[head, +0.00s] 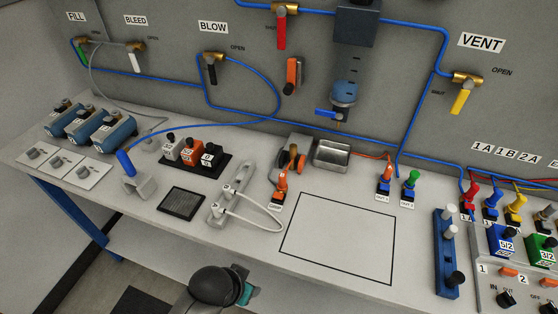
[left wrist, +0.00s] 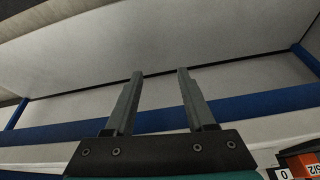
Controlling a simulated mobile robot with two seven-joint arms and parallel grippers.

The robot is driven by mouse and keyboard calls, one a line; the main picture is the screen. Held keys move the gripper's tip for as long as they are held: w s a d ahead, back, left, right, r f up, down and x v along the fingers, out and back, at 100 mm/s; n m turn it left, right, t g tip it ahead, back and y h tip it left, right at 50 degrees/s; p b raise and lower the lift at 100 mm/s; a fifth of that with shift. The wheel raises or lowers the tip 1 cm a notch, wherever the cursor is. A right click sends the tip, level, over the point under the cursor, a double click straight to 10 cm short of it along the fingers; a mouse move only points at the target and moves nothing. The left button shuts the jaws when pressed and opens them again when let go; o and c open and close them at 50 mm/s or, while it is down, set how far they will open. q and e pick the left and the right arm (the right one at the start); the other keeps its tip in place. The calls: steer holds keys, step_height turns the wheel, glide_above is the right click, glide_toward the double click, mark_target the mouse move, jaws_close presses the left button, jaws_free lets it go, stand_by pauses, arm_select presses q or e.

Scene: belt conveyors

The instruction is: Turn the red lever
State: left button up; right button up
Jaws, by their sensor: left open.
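The red lever (head: 282,32) hangs straight down from a brass valve (head: 285,10) at the top of the head view, on the grey back panel. A small label beside it is partly covered by the lever. My left gripper (left wrist: 160,73) shows in the left wrist view with its two fingers apart and nothing between them. It is away from the red lever, which is not in that view. A dark, rounded part of my arm with a teal edge shows at the bottom of the head view; no fingers can be made out there. My right gripper is not in view.
An orange lever (head: 292,75) and a blue-handled regulator (head: 342,95) hang below the red lever. A yellow lever (head: 462,101) is to the right. Blue hoses cross the panel. The bench (head: 100,200) carries several devices; a black-outlined area (head: 338,240) is bare.

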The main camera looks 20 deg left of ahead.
arm_select(q)
step_height(320, 180, up, 9)
steer(key=n+t+p, duration=0.2)
steer(key=t, duration=1.2)
glide_toward(281, 44)
steer(key=w+b, duration=0.1)
steer(key=w, duration=0.9)
steer(key=shift+w+r, duration=0.15)
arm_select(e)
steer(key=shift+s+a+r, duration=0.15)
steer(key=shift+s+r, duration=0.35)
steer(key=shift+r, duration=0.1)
arm_select(q)
jaws_close()
